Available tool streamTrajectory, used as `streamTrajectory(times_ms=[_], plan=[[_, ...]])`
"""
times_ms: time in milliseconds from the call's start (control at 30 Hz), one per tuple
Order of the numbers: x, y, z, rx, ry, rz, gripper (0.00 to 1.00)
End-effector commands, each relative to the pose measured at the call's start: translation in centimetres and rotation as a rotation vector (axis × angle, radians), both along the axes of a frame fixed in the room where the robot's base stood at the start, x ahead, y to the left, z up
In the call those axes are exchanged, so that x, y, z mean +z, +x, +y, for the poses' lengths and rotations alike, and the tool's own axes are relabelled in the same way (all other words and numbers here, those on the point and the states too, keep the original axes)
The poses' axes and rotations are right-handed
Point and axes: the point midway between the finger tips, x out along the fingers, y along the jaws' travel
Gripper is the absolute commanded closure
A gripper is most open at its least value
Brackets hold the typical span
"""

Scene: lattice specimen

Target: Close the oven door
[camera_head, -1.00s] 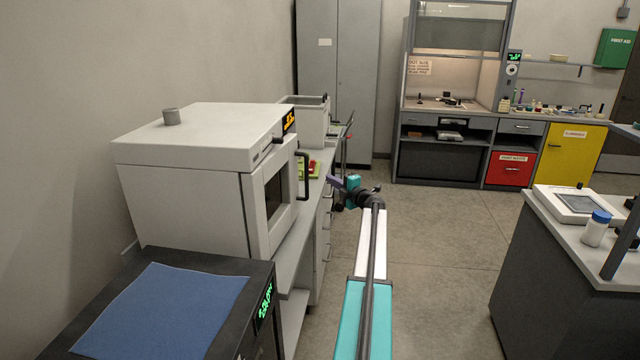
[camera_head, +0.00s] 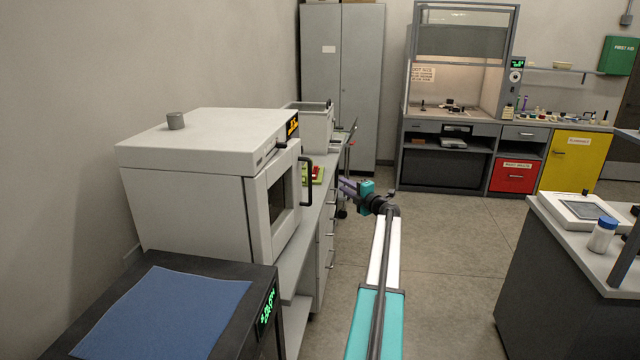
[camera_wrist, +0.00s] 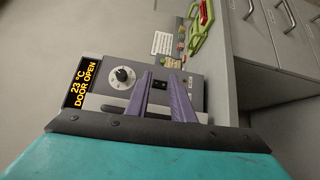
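The oven (camera_head: 190,180) is a white box on the bench at left. Its door (camera_head: 257,215), with a dark window and a black handle (camera_head: 307,180), faces right and stands slightly out from the body. In the wrist view, the oven's display (camera_wrist: 82,83) reads 23 °C and DOOR OPEN. My gripper (camera_head: 343,187) is right of the handle, apart from it. The wrist view shows its two purple fingers (camera_wrist: 167,88) apart with nothing between them, in front of the grey control panel (camera_wrist: 122,92). The oven door is not clearly seen there.
A dark unit with a blue mat (camera_head: 165,310) stands in front of the oven. A green rack with red items (camera_head: 315,173) is on the bench behind the door. Drawers (camera_head: 328,235) line the bench front. Open floor (camera_head: 450,250) lies right, before another counter (camera_head: 560,225).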

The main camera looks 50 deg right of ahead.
Motion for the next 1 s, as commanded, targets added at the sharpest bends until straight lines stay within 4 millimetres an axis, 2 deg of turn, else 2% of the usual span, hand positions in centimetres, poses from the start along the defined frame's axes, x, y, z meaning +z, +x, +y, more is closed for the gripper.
streamTrajectory(times_ms=[267, 600, 767, 1000], plan=[[1.8, -1.7, -3.7, -0.173, -0.098, -0.036, 0.78], [3.9, -6.4, -8.4, -0.456, -0.067, -0.14, 0.78], [3.7, -8.8, -10.1, -0.576, -0.007, -0.172, 0.78], [2.2, -11.9, -11.6, -0.723, 0.124, -0.196, 0.78]])
